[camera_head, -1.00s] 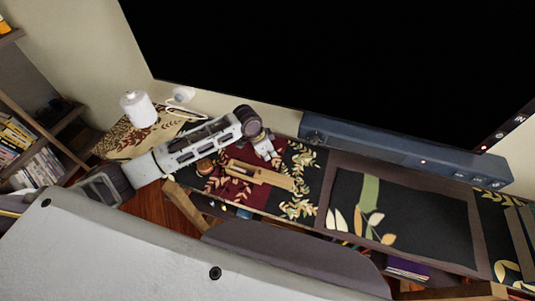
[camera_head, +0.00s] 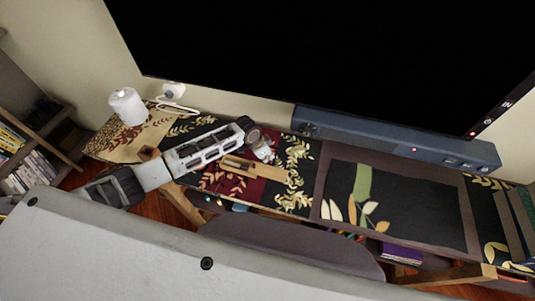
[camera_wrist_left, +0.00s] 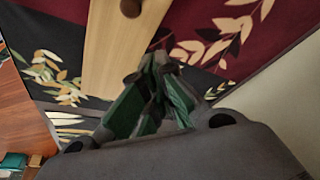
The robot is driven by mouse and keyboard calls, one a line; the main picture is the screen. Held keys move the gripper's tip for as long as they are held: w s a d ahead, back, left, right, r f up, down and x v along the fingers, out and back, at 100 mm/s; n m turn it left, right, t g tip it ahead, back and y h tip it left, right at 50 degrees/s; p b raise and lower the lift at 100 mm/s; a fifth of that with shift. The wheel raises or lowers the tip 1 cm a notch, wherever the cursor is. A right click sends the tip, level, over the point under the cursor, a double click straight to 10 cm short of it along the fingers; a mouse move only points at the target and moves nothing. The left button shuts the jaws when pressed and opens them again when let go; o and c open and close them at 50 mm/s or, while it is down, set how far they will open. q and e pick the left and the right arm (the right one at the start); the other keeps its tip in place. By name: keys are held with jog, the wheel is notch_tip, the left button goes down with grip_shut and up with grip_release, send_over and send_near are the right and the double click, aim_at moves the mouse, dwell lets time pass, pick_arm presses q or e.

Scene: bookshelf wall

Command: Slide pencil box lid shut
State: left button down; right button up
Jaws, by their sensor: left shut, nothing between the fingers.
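The pencil box (camera_head: 271,173) is a long light-wood box lying on the dark red part of the patterned cloth. My left arm partly hides it in the head view. In the left wrist view a flat light-wood piece of it (camera_wrist_left: 112,60) shows, with a round dark knob (camera_wrist_left: 130,8) at the top edge. My left gripper (camera_head: 265,153) is low beside the box's far side. In the left wrist view its green-padded fingers (camera_wrist_left: 158,70) are together and empty, close to the wood's side; contact is unclear. How far the lid stands open cannot be told. My right gripper is out of view.
A blue-grey soundbar (camera_head: 400,145) runs along the wall under a large black screen (camera_head: 330,60). A white canister (camera_head: 128,106) stands at the left end. A dark leaf-patterned mat (camera_head: 400,205) lies right of the box. A chair back (camera_head: 290,245) stands in front.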

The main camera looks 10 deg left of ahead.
aim_at(260, 164)
pick_arm(q)
jog(key=shift+s+a+r+p, duration=0.1)
jog(key=shift+s+a+p, duration=0.4)
jog(key=shift+s+a, duration=0.7)
jog(key=shift+w+a, duration=0.1)
jog(key=shift+w, duration=0.1)
